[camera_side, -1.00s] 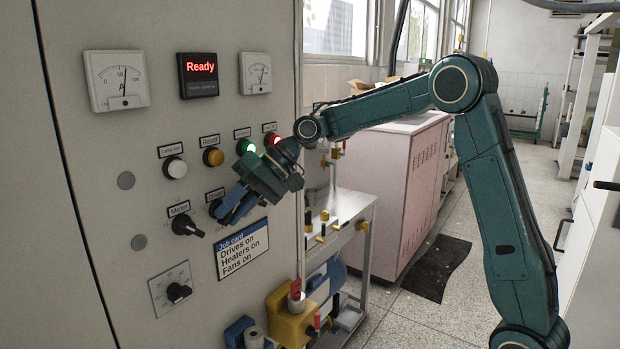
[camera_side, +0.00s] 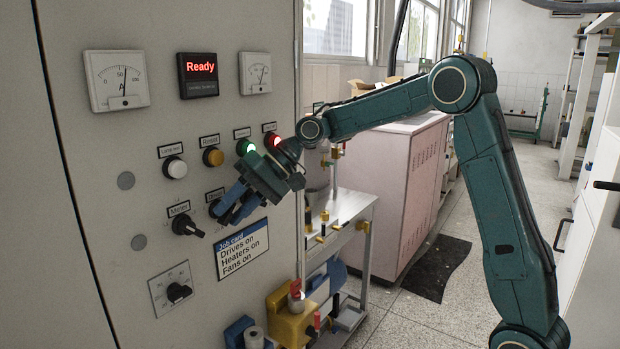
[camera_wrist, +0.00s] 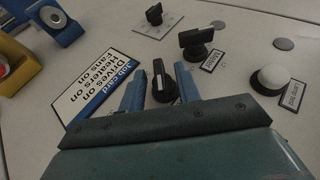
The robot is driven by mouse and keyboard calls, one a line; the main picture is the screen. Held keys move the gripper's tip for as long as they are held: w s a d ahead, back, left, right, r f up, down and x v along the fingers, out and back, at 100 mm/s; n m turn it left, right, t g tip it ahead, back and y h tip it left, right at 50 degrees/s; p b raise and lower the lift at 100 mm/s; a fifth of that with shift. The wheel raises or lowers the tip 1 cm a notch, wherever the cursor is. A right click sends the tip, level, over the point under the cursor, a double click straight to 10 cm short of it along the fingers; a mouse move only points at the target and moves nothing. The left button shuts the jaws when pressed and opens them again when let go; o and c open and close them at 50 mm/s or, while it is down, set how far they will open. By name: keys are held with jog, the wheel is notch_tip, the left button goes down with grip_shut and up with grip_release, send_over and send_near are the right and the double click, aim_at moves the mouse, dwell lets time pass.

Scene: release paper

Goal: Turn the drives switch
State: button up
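My gripper (camera_side: 228,208) is at the front of the grey control cabinet, above the job card (camera_side: 243,250). In the wrist view its two blue fingers (camera_wrist: 160,90) are apart, one on each side of a black rotary switch (camera_wrist: 162,84). A gap shows between the switch and each finger. This switch has a pale mark on its handle. In the side view it is partly hidden behind the fingers, and the small label above it (camera_side: 214,194) is too small to read. The job card reads Drives on, Heaters on, Fans on.
Left of the gripper is a similar black switch (camera_side: 187,225), also in the wrist view (camera_wrist: 197,42). A small dial knob (camera_side: 178,292) is below it. White (camera_side: 175,168) and amber (camera_side: 213,157) buttons and lit green (camera_side: 245,147) and red (camera_side: 273,140) lamps are above. The display (camera_side: 199,74) reads Ready.

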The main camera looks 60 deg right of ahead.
jog(key=v, duration=1.3)
jog(key=shift+d+r, duration=0.2)
jog(key=shift+d, duration=0.05)
jog(key=shift+s+a, duration=0.1)
jog(key=shift+s, duration=0.05)
jog(key=s+a+n+t+h, duration=0.1)
jog(key=s+a+h, duration=0.4)
jog(key=s, duration=0.5)
jog(key=s+d+f+h, duration=0.1)
jog(key=s+f, duration=0.4)
jog(key=s, duration=0.3)
jog(key=s+d+f+n+h, duration=0.1)
jog(key=s+f+h, duration=0.1)
jog(key=s+f, duration=0.3)
jog(key=s, duration=0.4)
jog(key=shift+d+f+h, duration=0.2)
jog(key=shift+d+h, duration=0.1)
jog(key=shift+w, duration=0.1)
